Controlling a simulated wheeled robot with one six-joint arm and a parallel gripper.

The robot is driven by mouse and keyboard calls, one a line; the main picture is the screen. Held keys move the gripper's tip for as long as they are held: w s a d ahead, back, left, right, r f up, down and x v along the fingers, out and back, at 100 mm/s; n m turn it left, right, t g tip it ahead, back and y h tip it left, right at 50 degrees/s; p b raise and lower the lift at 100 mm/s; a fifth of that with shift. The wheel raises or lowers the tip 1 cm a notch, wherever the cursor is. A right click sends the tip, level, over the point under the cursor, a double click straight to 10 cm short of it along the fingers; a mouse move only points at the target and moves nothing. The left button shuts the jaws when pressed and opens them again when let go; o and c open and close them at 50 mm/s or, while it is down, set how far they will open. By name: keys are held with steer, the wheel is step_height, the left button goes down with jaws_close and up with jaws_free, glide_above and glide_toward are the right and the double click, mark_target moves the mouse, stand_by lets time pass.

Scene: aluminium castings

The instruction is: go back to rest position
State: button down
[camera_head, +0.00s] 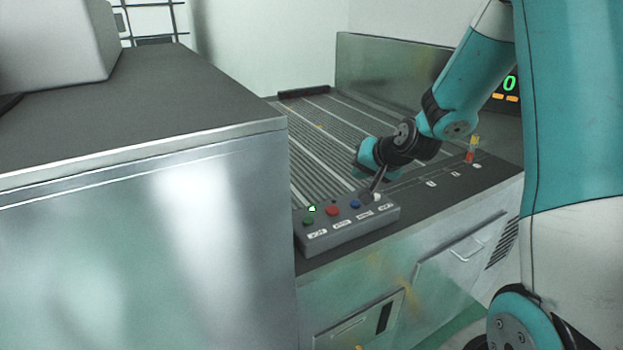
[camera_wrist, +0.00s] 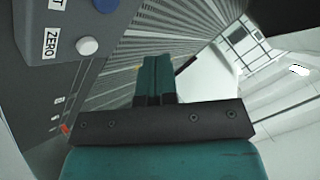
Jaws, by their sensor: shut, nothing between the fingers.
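My gripper (camera_head: 378,184) is at the right end of the grey button box (camera_head: 350,232) in the head view, close to the white button (camera_head: 377,197). In the wrist view my gripper's fingers (camera_wrist: 154,64) are together, with nothing between them. The white button also shows in the wrist view (camera_wrist: 87,46), left of the fingers, beside a label reading ZERO. I cannot tell from the head view whether the fingertips touch the box.
The box also carries green (camera_head: 308,220), red (camera_head: 332,210) and blue (camera_head: 355,204) buttons. Behind it lies a ribbed grey bed (camera_head: 325,130) with a raised back panel (camera_head: 375,60). A metal-sided counter (camera_head: 150,240) fills the left. A green display (camera_head: 509,83) reads 0.

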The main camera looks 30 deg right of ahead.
steer(key=s+a+r+n+g+y+b, duration=0.1)
steer(key=s+a+n+g+b, duration=0.3)
steer(key=s+a+n, duration=0.3)
steer(key=s+a+n+g+y+b, duration=0.2)
steer(key=s+a+n+g+b, duration=0.2)
steer(key=s+a, duration=1.3)
steer(key=s+n+g, duration=0.1)
steer(key=s+n, duration=0.2)
steer(key=shift+s+a+r, duration=0.3)
steer(key=shift+s+r, duration=0.1)
